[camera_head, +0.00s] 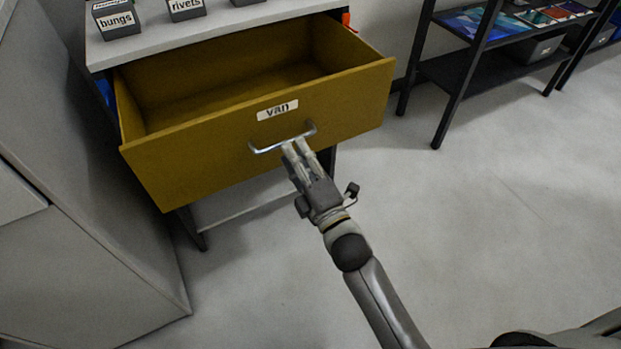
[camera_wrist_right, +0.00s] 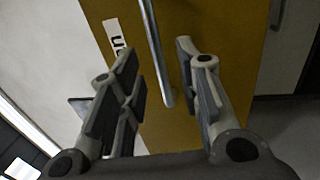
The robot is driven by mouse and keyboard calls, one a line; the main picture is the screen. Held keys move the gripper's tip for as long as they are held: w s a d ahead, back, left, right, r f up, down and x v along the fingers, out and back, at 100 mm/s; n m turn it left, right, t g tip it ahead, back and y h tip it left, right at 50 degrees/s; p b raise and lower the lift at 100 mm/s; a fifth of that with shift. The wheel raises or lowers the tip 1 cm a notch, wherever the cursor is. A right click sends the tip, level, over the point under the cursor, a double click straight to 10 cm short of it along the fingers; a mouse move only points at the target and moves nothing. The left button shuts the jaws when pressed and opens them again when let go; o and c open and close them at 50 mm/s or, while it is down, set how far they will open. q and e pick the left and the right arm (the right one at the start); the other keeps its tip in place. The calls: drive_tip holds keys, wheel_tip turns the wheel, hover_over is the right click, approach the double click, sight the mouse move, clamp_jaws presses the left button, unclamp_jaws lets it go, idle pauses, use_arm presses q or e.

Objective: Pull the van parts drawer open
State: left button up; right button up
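The mustard-yellow van parts drawer (camera_head: 215,150) stands well out from the workbench in the head view, and its empty inside shows. Its front has a white "van" label (camera_head: 277,110) and a silver bar handle (camera_head: 268,148). My right gripper (camera_head: 294,146) is at the right part of the handle. In the right wrist view my right gripper (camera_wrist_right: 160,75) has its fingers apart, with the handle (camera_wrist_right: 157,50) between them and small gaps on both sides. The drawer front (camera_wrist_right: 225,30) is behind it. My left gripper is not in view.
Labelled grey bins, one marked "bungs" (camera_head: 116,18) and one "rivets" (camera_head: 186,8), stand on the workbench top (camera_head: 240,22). A grey cabinet (camera_head: 80,220) is close on the left. A dark shelf rack (camera_head: 480,70) stands at the upper right. The floor (camera_head: 490,200) on the right is clear.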

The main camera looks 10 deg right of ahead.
drive_tip(key=v, duration=0.7)
drive_tip(key=shift+s, duration=0.35)
drive_tip(key=shift+d+f, duration=0.1)
